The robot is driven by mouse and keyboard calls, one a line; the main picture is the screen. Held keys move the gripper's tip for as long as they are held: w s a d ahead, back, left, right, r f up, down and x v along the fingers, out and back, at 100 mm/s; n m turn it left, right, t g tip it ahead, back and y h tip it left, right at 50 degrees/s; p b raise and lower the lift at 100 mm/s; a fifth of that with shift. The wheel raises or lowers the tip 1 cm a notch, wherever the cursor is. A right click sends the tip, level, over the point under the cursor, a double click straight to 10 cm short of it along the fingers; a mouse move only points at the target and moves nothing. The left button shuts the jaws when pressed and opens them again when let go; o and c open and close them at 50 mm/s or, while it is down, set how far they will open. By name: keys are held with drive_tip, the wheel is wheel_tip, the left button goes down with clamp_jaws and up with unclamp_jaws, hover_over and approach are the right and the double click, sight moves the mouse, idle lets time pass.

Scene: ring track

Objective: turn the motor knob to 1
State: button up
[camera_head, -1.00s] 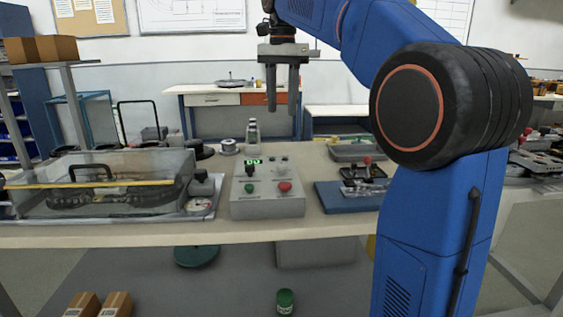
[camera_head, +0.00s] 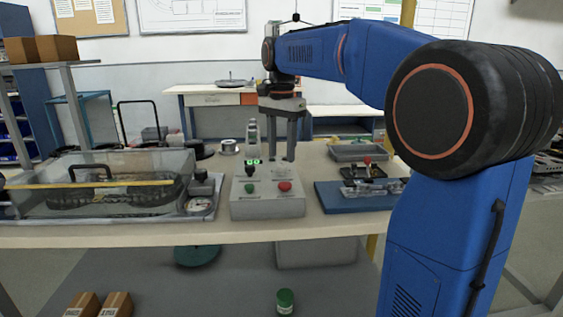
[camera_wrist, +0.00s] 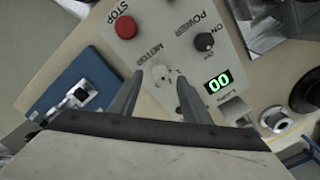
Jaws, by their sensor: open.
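The grey control box (camera_head: 268,208) stands on the table in the head view. The motor knob (camera_wrist: 160,72) is small and pale, beside the word MOTOR in the wrist view. The fingers appear to hide it in the head view. My gripper (camera_wrist: 160,79) is open, with a finger on either side of the knob in that picture. I cannot tell whether they touch it. In the head view my gripper (camera_head: 281,158) points down over the box's back right part. A green display (camera_wrist: 217,82) reads 00.
The box also has a black power knob (camera_wrist: 204,41), a red STOP button (camera_wrist: 125,27) and a green button (camera_head: 250,188). A clear-covered case (camera_head: 105,190) stands to the left. A blue board (camera_head: 335,198) with a metal piece lies to the right.

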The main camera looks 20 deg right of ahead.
sight(282, 164)
drive_tip(key=shift+f, duration=1.95)
drive_tip(key=c, duration=1)
drive_tip(key=shift+c, duration=0.2)
drive_tip(key=shift+n, duration=0.3)
drive_tip(key=n, duration=0.3)
drive_tip(key=shift+n, duration=2.6)
